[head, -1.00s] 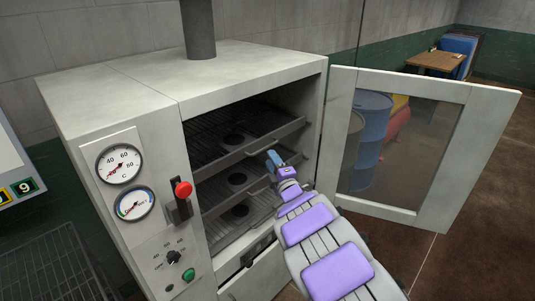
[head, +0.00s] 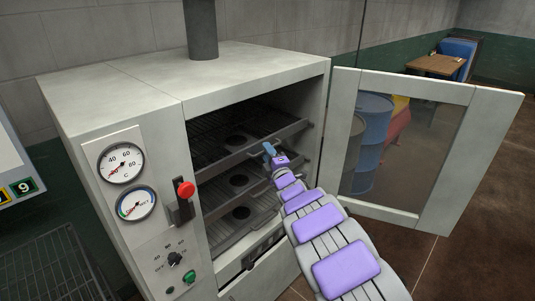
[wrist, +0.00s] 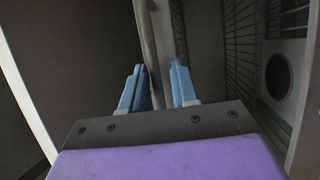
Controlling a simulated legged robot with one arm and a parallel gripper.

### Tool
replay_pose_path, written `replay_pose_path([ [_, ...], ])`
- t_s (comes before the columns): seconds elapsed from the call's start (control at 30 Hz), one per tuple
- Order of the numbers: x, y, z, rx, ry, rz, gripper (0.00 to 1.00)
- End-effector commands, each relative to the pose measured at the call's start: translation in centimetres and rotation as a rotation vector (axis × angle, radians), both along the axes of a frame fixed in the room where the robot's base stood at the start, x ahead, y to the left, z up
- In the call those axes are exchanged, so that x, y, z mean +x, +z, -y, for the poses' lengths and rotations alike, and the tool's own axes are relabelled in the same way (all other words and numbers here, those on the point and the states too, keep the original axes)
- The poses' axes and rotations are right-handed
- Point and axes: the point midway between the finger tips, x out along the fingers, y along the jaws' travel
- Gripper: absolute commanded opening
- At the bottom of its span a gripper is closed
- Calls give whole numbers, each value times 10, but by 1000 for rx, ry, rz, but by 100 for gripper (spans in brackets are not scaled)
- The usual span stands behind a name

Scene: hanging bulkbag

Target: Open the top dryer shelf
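The dryer's top shelf (head: 225,120) is a dark wire rack with a grey front rail, and it sits inside the open dryer cabinet (head: 110,85). My gripper (head: 268,148) is at the front of this shelf, near the right part of its rail. In the wrist view my gripper (wrist: 160,66) has its blue fingers apart. A grey handle bar (wrist: 148,45) runs down between them, nearer the left finger. I cannot tell if either finger touches it. The wire rack (wrist: 237,40) shows to the right.
The dryer's glazed door (head: 440,150) stands wide open on the right. Lower shelves (head: 235,185) lie under the top one. A red-knobbed lever (head: 185,190) and gauges (head: 121,162) are on the front at left. Open floor (head: 470,250) lies at right.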

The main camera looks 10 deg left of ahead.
Motion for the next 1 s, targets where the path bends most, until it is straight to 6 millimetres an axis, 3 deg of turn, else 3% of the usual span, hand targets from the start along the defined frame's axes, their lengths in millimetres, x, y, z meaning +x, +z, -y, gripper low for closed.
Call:
replay_pose_path([
  [0.3,1,0,2,1,-2,-2,0],
  [1.0,1,-3,-1,-4,0,-5,0],
])
